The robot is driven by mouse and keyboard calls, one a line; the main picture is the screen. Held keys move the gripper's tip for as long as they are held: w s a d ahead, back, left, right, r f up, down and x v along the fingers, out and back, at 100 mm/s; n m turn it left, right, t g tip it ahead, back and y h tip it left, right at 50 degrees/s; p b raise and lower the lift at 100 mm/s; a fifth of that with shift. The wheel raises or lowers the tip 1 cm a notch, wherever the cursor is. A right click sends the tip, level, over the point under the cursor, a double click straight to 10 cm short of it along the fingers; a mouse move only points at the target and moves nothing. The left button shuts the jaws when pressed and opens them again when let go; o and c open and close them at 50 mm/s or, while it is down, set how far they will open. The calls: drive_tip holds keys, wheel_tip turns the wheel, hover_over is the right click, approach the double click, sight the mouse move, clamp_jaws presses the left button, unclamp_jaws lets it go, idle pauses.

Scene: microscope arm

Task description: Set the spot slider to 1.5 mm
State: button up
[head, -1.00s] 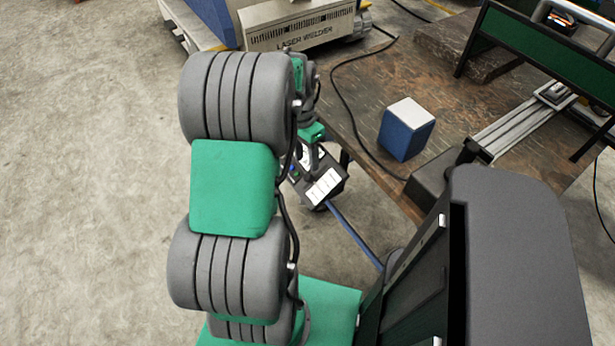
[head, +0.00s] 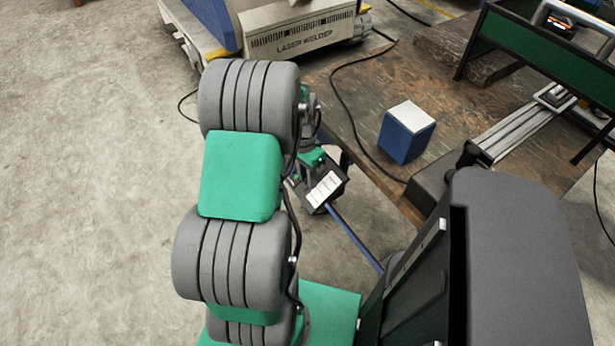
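A small dark control box with a white slotted panel (head: 325,188) sits at the end of a blue bar (head: 355,240), off the left edge of the workbench. The panel has several slots; I cannot read its labels or tell which one is the spot slider. My gripper (head: 312,172) is just above the far left part of the box, behind my arm's green and dark wrist parts. Its fingertips are too small and covered to tell whether they are open, shut or touching a slider.
The wooden workbench (head: 345,90) holds a blue box with a white top (head: 408,132), a black cable (head: 340,105) and a metal rail (head: 525,122). A laser welder (head: 300,38) stands at the back. A green-sided rack (head: 545,45) is at the right. Floor at left is clear.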

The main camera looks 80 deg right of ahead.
clamp_jaws()
idle(0.9)
